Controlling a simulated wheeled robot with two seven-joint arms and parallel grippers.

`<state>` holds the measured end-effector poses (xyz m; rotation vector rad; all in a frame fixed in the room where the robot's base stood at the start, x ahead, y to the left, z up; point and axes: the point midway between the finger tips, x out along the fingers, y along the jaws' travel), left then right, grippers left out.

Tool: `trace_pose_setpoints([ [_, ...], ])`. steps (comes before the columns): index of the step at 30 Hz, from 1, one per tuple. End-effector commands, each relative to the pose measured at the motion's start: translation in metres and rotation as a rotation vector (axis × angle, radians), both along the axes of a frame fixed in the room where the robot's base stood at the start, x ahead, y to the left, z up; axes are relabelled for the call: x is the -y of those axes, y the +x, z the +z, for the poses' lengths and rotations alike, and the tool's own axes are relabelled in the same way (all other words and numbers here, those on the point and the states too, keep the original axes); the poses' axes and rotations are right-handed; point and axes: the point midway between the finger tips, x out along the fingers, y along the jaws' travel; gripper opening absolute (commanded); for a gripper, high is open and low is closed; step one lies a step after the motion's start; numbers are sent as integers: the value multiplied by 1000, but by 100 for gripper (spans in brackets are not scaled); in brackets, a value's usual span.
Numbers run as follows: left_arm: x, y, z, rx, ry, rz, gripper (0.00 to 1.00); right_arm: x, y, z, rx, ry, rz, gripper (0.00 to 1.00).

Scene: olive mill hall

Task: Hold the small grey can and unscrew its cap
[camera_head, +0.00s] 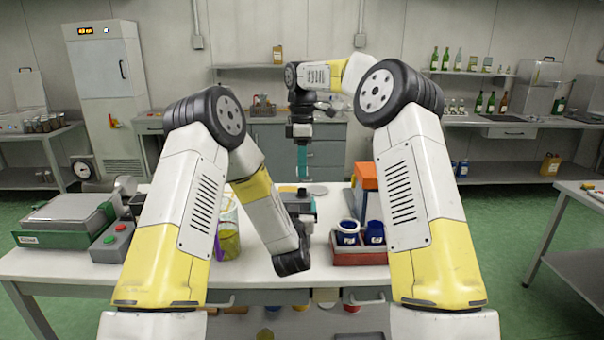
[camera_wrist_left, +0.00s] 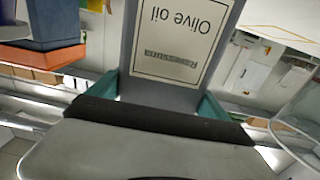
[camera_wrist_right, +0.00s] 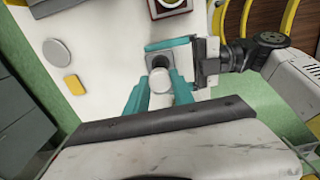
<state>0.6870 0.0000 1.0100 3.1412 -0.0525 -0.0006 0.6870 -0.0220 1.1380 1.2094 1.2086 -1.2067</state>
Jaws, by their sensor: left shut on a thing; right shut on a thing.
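The small grey can (camera_wrist_left: 125,60) carries a white "Olive oil" label, upside down in the left wrist view. My left gripper (camera_wrist_left: 160,95) is shut on its body, one teal finger on each side. In the right wrist view the can (camera_wrist_right: 159,62) shows from above, with the left gripper's fingers coming from the right. My right gripper (camera_wrist_right: 160,86) points down and is shut on the round pale cap (camera_wrist_right: 159,81) over the can. I cannot tell whether the cap is seated or loose. In the head view the right gripper (camera_head: 303,165) is directly above the left gripper (camera_head: 300,200); the can is mostly hidden.
A red crate (camera_head: 360,258) with blue cups stands to the right, an orange-topped box (camera_head: 366,178) behind it. A jar (camera_head: 230,243) stands to the left, beyond it a control box (camera_head: 112,242) and green scale (camera_head: 68,213). A flat disc (camera_wrist_right: 57,52) and yellow block (camera_wrist_right: 74,84) lie nearby.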

Motion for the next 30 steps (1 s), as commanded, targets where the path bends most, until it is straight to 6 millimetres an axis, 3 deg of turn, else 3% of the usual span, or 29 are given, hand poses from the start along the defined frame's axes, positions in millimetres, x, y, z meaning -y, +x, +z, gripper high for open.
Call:
trace_pose_setpoints([
  [6, 0, 0, 1, 2, 0, 0, 0, 0, 0, 1, 0, 0, 0, 0],
  [7, 0, 0, 1, 2, 0, 0, 95, 0, 0, 1, 0, 0, 0, 0],
  [8, 0, 0, 1, 2, 0, 0, 100, 0, 0, 1, 0, 0, 0, 0],
  [19, 0, -9, 0, 0, 0, -1, 100, 0, 0, 1, 0, 0, 0, 0],
  [30, -2, -83, 0, -1, 1, -3, 100, 0, 0, 1, 0, 0, 0, 0],
])
